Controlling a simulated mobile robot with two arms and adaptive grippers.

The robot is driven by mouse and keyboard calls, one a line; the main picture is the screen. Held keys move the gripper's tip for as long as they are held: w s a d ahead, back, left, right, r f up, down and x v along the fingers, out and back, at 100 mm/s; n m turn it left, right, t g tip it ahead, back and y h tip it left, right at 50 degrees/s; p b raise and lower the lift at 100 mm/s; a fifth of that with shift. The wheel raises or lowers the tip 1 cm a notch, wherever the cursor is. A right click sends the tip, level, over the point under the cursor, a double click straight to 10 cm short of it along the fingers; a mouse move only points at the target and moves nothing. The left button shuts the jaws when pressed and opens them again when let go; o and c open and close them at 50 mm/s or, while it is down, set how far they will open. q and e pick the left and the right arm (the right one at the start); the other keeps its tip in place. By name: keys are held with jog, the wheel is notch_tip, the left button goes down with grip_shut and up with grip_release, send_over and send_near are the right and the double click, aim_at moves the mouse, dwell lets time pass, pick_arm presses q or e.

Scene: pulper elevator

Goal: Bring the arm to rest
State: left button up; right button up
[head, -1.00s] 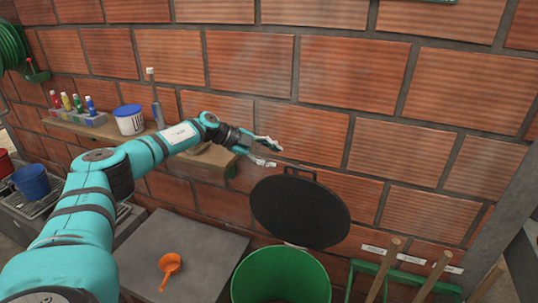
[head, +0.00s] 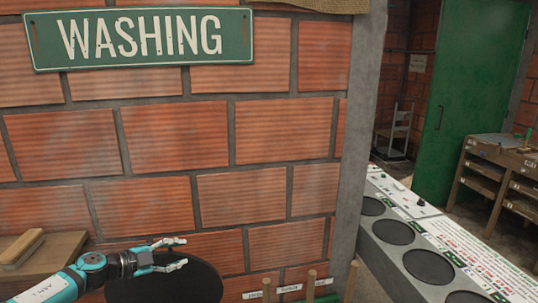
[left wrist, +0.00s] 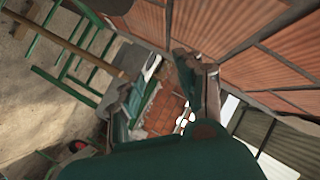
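My left arm comes in at the lower left of the head view. Its gripper (head: 182,252) is open, with the two fingers apart and nothing between them. It is seen in front of the brick wall, just above the top edge of a dark round lid (head: 195,286); I cannot tell whether they touch. In the left wrist view the fingers (left wrist: 160,105) also stand apart, with floor and brick wall beyond. My right gripper is not in view.
A brick wall (head: 283,131) with a green WASHING sign (head: 142,38) fills the left. A wooden shelf (head: 70,243) is at lower left, wooden handles (head: 310,283) at the bottom. Right of the grey post are a counter with round dark openings (head: 393,231) and a green door (head: 470,100).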

pick_arm(q)
jog(key=s+d+f+n+t+y, duration=0.25)
jog(key=s+d+n, duration=0.2)
jog(key=d, duration=0.35)
jog(key=s+d+f+n+t+y, duration=0.1)
jog(key=s+d+f+n+t, duration=0.1)
jog(key=s+d+f+n, duration=0.45)
jog(key=s+a+f+n+g+y, duration=0.2)
jog(key=s+a+g, duration=0.15)
jog(key=s, duration=0.75)
jog(key=s+a+f+n+g+y, duration=0.2)
jog(key=s+g, duration=0.2)
jog(key=s, duration=0.7)
jog(key=s+a+f+n+g+y, duration=0.2)
jog(key=s+a+f+g, duration=0.15)
jog(key=s, duration=0.75)
notch_tip(320, 180, down, 26)
jog(key=s+f+g, duration=0.1)
jog(key=g, duration=0.1)
jog(key=s+a+f+b, duration=0.1)
jog(key=s+a+f, duration=0.1)
jog(key=s+f, duration=1.3)
jog(key=shift+s+f+g+b, duration=0.35)
jog(key=shift+s+g, duration=0.1)
jog(key=shift+s, duration=0.25)
